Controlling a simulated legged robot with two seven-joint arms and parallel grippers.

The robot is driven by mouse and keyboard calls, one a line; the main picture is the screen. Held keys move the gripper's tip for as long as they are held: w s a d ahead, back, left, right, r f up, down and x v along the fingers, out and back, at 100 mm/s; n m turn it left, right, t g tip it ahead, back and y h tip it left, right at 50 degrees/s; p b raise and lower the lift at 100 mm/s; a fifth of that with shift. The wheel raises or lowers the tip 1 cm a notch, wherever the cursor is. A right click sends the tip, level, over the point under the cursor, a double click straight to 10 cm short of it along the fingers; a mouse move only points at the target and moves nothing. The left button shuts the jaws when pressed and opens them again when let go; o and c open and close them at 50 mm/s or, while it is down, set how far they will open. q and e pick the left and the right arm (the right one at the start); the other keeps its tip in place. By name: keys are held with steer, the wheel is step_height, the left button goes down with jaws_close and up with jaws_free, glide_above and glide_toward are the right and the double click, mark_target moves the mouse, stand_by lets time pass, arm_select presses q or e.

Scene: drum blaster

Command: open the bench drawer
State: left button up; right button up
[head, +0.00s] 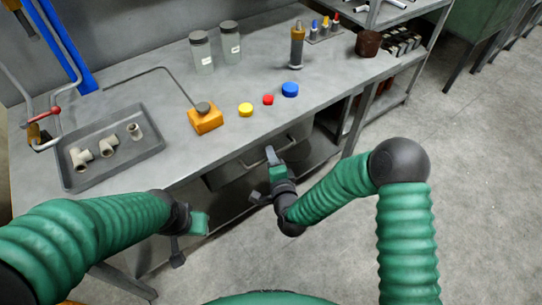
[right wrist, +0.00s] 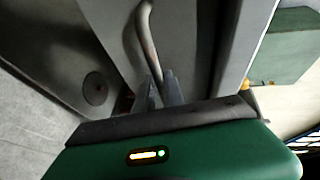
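The bench drawer (head: 232,172) is a grey front under the workbench's front edge, with a metal bar handle (head: 290,140). I cannot tell whether it stands out from the bench. My right gripper (head: 271,156) is at the handle. In the right wrist view the handle (right wrist: 146,30) runs down between the two grey fingertips (right wrist: 159,92), which are close together about the bar and look shut on it. They hide its lower end. My left gripper (head: 190,240) hangs in front of the bench at the left, away from the drawer; its fingers do not show clearly.
On the workbench (head: 180,85) are a tray (head: 130,160) of pipe fittings, an orange block (head: 205,119), yellow (head: 245,110), red (head: 268,100) and blue (head: 290,90) round pieces, and two jars (head: 201,50). A shelf rack (head: 385,85) stands right. The floor before the drawer is clear.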

jaws_close()
steer(key=shift+s+f, duration=0.1)
steer(key=shift+f, duration=0.05)
stand_by(0.9)
